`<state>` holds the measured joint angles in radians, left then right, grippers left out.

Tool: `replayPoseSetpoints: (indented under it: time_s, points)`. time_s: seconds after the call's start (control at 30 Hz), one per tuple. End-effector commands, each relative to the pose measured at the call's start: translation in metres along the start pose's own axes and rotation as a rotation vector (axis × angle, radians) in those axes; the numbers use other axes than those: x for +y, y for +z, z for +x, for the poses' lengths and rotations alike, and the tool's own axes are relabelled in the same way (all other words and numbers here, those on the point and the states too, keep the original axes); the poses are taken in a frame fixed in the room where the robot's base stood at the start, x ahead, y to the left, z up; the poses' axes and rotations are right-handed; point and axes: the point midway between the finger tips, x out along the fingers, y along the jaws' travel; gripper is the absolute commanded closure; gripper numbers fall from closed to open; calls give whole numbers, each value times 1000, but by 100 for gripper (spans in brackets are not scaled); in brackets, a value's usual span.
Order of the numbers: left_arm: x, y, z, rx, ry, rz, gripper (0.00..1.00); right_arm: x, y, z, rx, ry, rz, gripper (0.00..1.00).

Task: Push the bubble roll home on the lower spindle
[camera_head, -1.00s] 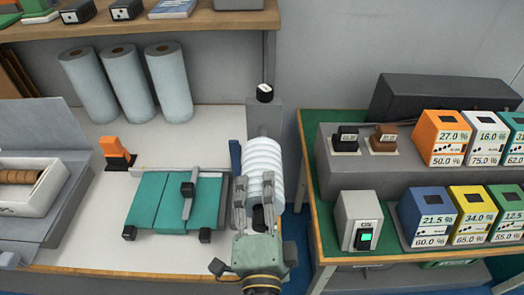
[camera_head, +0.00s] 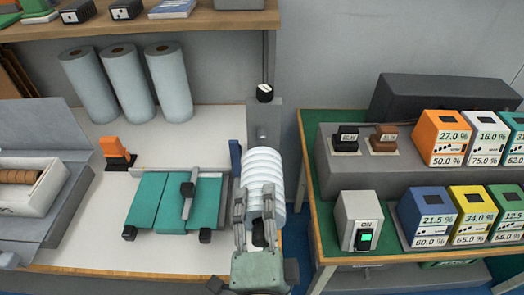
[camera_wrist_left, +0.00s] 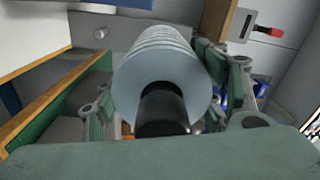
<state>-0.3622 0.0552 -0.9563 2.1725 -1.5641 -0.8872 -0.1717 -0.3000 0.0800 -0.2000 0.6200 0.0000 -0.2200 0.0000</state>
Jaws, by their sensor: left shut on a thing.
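The bubble roll (camera_head: 263,172) is a white ribbed cylinder at the right edge of the white bench, in front of a grey post (camera_head: 264,122). My left gripper (camera_head: 254,192) has its fingers along the near part of the roll and is shut on it. In the left wrist view the roll (camera_wrist_left: 165,60) points away between the fingers, with a black cylindrical core (camera_wrist_left: 161,107) showing at its near end. The lower spindle is not clearly seen; I cannot tell how far the roll sits on it. My right gripper is out of view.
A teal board with a grey bar (camera_head: 150,200) lies left of the roll. A blue plate (camera_head: 235,158) stands close beside it. The green-topped table (camera_head: 318,200) with a switch box (camera_head: 358,222) is to the right, across a narrow gap.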

Motion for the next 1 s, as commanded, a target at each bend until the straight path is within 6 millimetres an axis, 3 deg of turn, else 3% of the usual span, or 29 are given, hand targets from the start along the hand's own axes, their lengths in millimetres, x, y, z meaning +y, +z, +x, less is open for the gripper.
replayPoseSetpoints:
  time_s: [0.5,1.0]
  points:
    - [0,0,-41,1,0,1,82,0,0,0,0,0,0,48]
    - [4,1,-46,0,-2,1,82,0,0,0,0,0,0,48]
